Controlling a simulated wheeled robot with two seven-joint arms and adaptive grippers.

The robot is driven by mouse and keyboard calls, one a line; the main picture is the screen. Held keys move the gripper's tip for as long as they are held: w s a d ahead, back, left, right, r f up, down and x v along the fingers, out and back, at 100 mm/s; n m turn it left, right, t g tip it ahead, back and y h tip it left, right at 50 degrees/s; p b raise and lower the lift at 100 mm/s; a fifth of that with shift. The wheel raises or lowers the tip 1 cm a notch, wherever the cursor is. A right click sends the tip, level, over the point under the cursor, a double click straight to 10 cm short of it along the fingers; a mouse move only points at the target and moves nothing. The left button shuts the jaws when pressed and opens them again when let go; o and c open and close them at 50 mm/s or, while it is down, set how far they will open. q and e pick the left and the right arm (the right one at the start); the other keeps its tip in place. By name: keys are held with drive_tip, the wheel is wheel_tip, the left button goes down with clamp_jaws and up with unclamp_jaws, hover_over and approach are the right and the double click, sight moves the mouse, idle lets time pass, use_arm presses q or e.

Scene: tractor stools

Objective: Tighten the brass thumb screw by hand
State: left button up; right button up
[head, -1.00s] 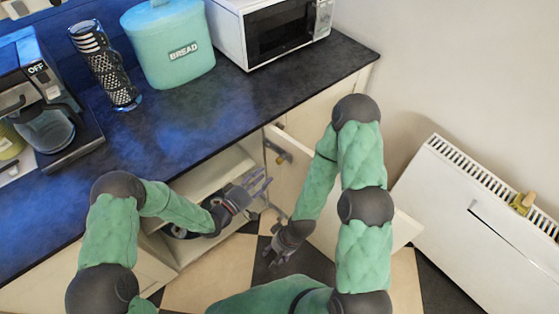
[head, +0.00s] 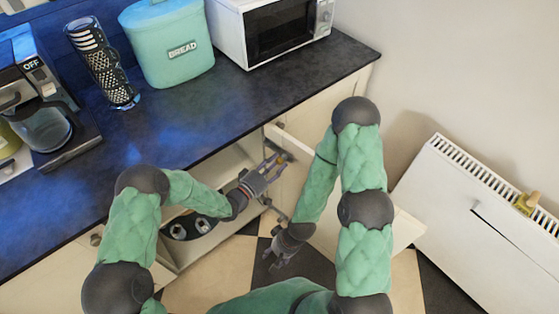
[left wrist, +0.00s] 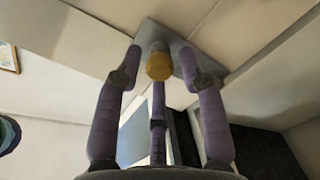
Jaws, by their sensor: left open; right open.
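The brass thumb screw (left wrist: 159,66) is a short, golden cylinder standing out from a grey metal plate (left wrist: 177,40) in the left wrist view. In the head view the screw (head: 282,158) is small, on the inner face of an open cabinet door, partly behind my fingers. My left gripper (head: 275,165) is open, with its purple-grey fingers spread on either side of the screw. I cannot tell whether they touch it. My right gripper (head: 276,253) is open and empty, low by the door above the floor.
The open door (head: 299,150) stands out from the cabinet under the dark counter (head: 200,120). Inside the cabinet is a dark object with round, light parts (head: 190,229). A white heater (head: 470,220) stands at the right. The checkered floor below is clear.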

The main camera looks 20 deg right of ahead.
use_arm(q)
clamp_jaws()
drive_tip(key=shift+f+m+b, duration=0.1)
drive_tip(key=shift+m+b, duration=0.45)
drive_tip(key=shift+m, duration=0.15)
drive_tip(key=shift+m+b, duration=1.05)
drive_tip(key=shift+m, duration=0.75)
drive_tip(key=shift+m+b, duration=0.5)
drive_tip(key=shift+m, duration=0.1)
drive_tip(key=shift+m+b, duration=1.3)
drive_tip(key=shift+m, duration=0.6)
